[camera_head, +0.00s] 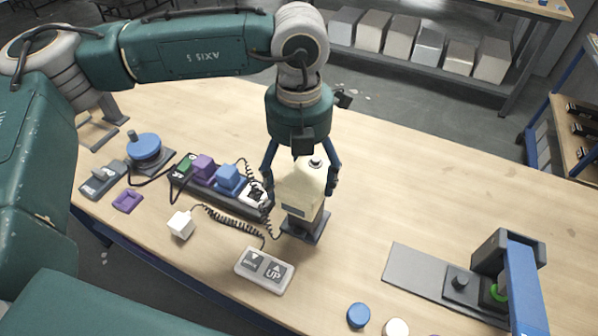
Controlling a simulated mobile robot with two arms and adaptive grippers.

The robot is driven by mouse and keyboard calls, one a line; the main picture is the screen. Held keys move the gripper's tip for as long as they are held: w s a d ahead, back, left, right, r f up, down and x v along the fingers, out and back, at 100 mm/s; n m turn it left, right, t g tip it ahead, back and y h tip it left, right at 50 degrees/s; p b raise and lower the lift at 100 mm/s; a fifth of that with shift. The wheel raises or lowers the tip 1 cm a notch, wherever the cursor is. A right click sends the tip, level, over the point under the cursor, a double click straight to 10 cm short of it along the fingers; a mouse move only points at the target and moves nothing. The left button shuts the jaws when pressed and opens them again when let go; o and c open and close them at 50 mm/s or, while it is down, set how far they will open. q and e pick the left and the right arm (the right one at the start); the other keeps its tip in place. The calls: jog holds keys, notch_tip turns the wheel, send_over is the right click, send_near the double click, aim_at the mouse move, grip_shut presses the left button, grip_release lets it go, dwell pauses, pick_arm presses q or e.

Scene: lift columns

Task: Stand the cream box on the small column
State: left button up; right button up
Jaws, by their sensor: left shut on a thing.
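The cream box (299,190) is upright near the middle of the table, with a dark knob on its top. My left gripper (300,184) comes down from above, its fingers shut on the two sides of the box. The small column stands directly below the box; its dark base plate (318,230) shows on the table. The box hides most of the column, and I cannot tell whether box and column touch. A hand control (265,269) marked UP, with a second button, lies in front, by a coiled cable. My right gripper is not in view.
Left of the box lies a dark strip with green, purple (203,167) and blue (228,178) blocks. A white cube (181,224) and a round blue-topped device (145,147) are farther left. A grey plate with a blue-framed fixture (524,285) stands right. The table's back right is clear.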

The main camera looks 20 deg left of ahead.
aim_at(299, 176)
pick_arm(q)
jog(key=shift+f, duration=0.1)
jog(key=o, duration=1.1)
jog(key=shift+b, duration=0.3)
jog(key=shift+c, duration=0.2)
jog(key=o, duration=0.4)
jog(key=shift+r+p, duration=0.3)
notch_tip(299, 176, up, 12)
jog(key=b, duration=0.2)
jog(key=shift+f, duration=0.15)
